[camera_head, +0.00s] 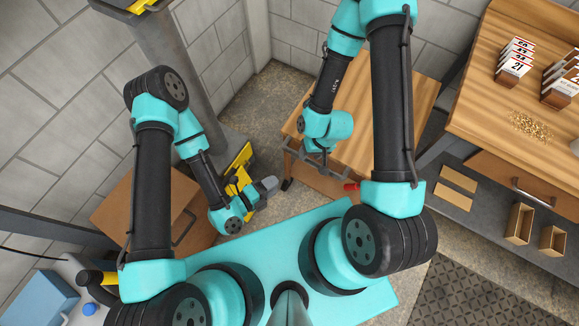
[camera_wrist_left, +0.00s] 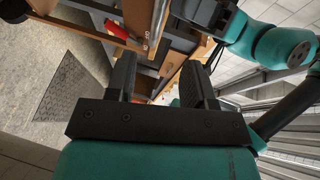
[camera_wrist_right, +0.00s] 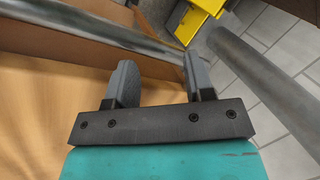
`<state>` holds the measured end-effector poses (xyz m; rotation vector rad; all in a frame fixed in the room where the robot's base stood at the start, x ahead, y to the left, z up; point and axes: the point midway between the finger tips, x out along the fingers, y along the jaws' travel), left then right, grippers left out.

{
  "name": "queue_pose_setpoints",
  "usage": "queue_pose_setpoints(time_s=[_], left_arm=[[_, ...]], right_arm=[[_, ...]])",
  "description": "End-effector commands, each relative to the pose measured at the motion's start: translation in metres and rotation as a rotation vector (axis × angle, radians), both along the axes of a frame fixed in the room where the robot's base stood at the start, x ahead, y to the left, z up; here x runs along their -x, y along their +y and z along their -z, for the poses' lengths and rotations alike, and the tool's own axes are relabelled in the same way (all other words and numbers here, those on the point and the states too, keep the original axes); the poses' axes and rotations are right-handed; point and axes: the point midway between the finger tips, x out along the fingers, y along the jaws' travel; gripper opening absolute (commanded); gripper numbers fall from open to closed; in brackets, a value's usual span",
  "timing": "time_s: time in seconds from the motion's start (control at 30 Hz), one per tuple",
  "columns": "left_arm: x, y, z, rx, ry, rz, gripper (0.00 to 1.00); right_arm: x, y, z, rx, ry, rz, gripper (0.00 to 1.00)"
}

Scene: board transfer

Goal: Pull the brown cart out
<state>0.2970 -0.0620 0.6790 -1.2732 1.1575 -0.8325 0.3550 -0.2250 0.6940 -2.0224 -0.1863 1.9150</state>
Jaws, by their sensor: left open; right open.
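The brown cart (camera_head: 400,120) has a wooden top and stands at the upper middle of the head view. A grey metal handle (camera_head: 308,161) sticks out from its near left side. My right gripper (camera_head: 320,150) is at this handle, partly hidden by its own wrist. In the right wrist view, the open fingers (camera_wrist_right: 162,78) are close to the metal bar (camera_wrist_right: 90,32), with the cart's wooden top (camera_wrist_right: 40,120) at left. I cannot tell whether they touch the bar. My left gripper (camera_head: 267,187) is open and empty, left of the cart.
A wooden workbench (camera_head: 470,95) with card holders stands at the right. A brown cabinet (camera_head: 140,215) is at the left, near a grey column (camera_head: 180,70). A red handle (camera_head: 351,187) shows below the cart. A dark patterned mat (camera_head: 470,295) lies at lower right.

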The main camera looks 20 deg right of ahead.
Motion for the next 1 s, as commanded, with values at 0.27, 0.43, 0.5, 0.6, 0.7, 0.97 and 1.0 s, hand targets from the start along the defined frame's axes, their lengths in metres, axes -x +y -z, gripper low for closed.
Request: queue_pose_setpoints(time_s=[0.27, 0.43, 0.5, 0.6, 0.7, 0.97, 1.0], left_arm=[[-0.016, 0.015, 0.006, -0.044, 0.15, -0.05, 0.48], [-0.033, 0.035, 0.012, -0.093, 0.342, -0.13, 0.48], [-0.04, 0.045, 0.015, -0.113, 0.435, -0.175, 0.48], [-0.05, 0.062, 0.018, -0.138, 0.578, -0.257, 0.48], [-0.059, 0.081, 0.021, -0.157, 0.729, -0.354, 0.48], [-0.077, 0.135, 0.024, -0.157, 1.125, -0.664, 0.48], [-0.079, 0.143, 0.024, -0.149, 1.186, -0.717, 0.48]], right_arm=[[-0.013, -0.004, -0.005, 0.068, -0.071, -0.035, 0.48], [-0.025, -0.009, -0.011, 0.163, -0.14, -0.086, 0.48], [-0.03, -0.011, -0.015, 0.21, -0.165, -0.11, 0.48], [-0.036, -0.013, -0.021, 0.284, -0.194, -0.148, 0.48], [-0.042, -0.014, -0.028, 0.363, -0.212, -0.192, 0.48], [-0.049, -0.012, -0.048, 0.557, -0.192, -0.317, 0.48], [-0.049, -0.011, -0.052, 0.584, -0.182, -0.337, 0.48]])
